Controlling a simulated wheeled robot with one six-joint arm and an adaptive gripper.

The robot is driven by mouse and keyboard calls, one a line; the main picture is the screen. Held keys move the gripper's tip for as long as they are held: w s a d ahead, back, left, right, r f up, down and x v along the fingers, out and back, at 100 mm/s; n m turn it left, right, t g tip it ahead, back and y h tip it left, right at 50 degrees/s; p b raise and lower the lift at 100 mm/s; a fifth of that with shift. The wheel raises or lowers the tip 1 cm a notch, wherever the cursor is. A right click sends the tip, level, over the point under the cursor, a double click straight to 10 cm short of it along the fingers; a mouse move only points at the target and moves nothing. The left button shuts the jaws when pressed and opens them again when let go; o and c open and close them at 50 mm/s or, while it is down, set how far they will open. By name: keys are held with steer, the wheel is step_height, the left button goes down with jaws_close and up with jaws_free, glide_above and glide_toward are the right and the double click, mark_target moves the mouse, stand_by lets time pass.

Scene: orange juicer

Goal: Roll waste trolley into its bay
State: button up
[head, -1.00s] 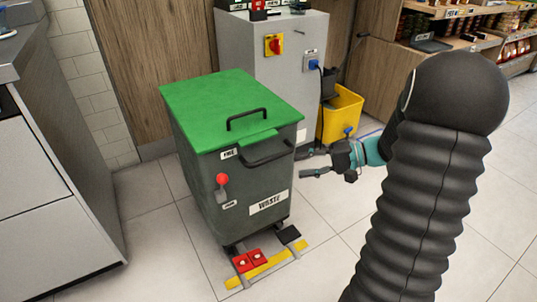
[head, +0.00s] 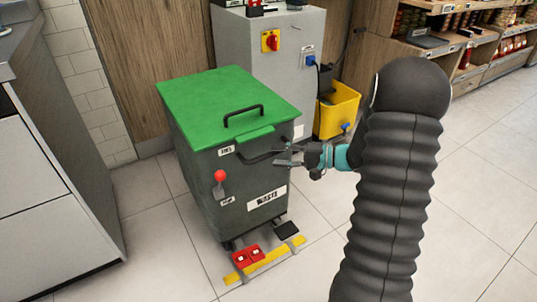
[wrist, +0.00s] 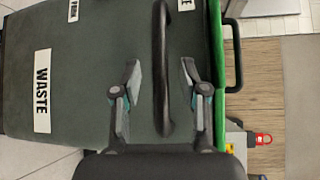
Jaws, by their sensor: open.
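The waste trolley (head: 232,178) is a dark grey-green bin with a green lid (head: 225,100), upright on the tiles. Its front has a black pull handle (head: 262,157), a red-knobbed lever (head: 219,182) and a WASTE label (head: 267,197). My gripper (head: 280,156) is open at the right end of the handle. In the wrist view the handle bar (wrist: 162,60) runs between the spread fingers of my gripper (wrist: 160,70), with visible gaps on both sides. Whether the fingertips reach past the bar is hard to tell.
A counter (head: 50,180) is at left. Floor at right is open.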

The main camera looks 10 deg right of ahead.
mark_target(273, 155)
steer(key=shift+x, duration=1.85)
jaws_close()
